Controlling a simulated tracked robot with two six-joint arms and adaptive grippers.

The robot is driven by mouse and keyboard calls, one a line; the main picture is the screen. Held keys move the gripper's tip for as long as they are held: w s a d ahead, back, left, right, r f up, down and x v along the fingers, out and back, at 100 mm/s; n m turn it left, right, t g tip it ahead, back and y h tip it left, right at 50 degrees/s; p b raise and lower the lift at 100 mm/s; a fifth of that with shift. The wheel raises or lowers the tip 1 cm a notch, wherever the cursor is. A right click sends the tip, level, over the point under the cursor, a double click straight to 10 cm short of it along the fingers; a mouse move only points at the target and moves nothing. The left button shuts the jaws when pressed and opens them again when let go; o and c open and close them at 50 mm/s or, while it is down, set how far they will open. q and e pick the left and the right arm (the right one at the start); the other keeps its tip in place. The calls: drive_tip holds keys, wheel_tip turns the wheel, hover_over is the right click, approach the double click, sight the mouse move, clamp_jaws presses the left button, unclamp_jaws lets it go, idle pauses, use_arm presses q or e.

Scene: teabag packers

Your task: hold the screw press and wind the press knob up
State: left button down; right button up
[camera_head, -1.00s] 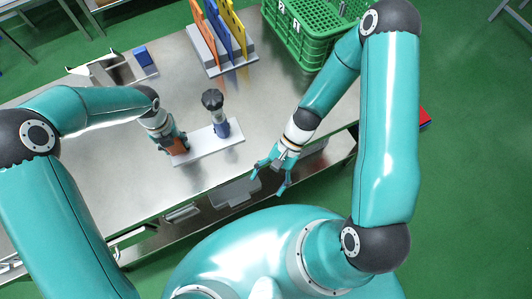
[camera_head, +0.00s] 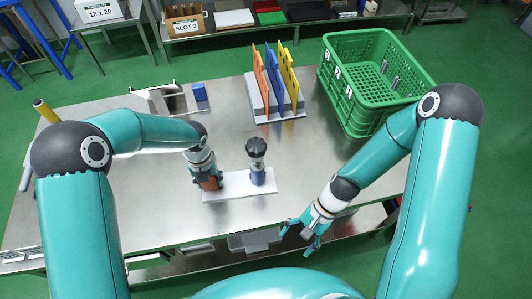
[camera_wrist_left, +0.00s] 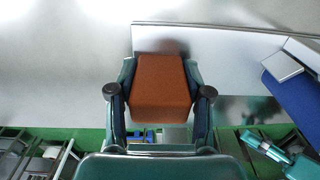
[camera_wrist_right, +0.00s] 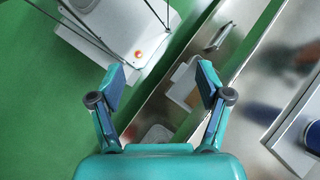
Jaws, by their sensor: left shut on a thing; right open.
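The screw press stands on the steel table. It has a pale flat base plate (camera_head: 238,187), a blue post (camera_head: 258,177) with a dark lobed press knob (camera_head: 256,147) on top, and an orange-brown block (camera_wrist_left: 162,88) at its left end. My left gripper (camera_head: 208,182) is shut on that block, with a finger on each side of it in the left wrist view. My right gripper (camera_head: 303,226) is open and empty, at the table's front edge, to the right of and nearer than the press. In the right wrist view, its fingers (camera_wrist_right: 162,85) are spread with nothing between them.
A green crate (camera_head: 345,95) stands at the back right. A rack with orange, blue and yellow upright panels (camera_head: 283,80) stands behind the press. A metal holder (camera_head: 158,100) and a blue block (camera_head: 200,91) sit at the back left. The table right of the press is clear.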

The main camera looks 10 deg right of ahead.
drive_tip(key=w+r+m+y, duration=0.1)
drive_tip(key=w+r, duration=0.1)
drive_tip(key=w, duration=0.2)
drive_tip(key=w+r+m+y, duration=0.2)
drive_tip(key=w+r, duration=0.1)
drive_tip(key=w, duration=0.1)
drive_tip(key=w+r+m+y, duration=0.1)
drive_tip(key=w+r+y, duration=0.1)
drive_tip(key=w, duration=0.3)
drive_tip(key=shift+d+r+m, duration=0.15)
drive_tip(key=shift+d+m, duration=0.05)
drive_tip(key=shift+m, duration=0.1)
drive_tip(key=w+d+r+m+y, duration=0.1)
drive_tip(key=w+r+m+y, duration=0.15)
drive_tip(key=w+r, duration=0.25)
drive_tip(key=y, duration=0.4)
approach(256, 144)
drive_tip(key=shift+n+t, duration=0.25)
drive_tip(key=shift+t, duration=0.05)
drive_tip(key=a, duration=0.3)
drive_tip(key=s+a, duration=0.1)
drive_tip(key=a, duration=0.2)
drive_tip(key=s+a, duration=0.1)
drive_tip(key=a, duration=0.3)
drive_tip(key=c, duration=1.2)
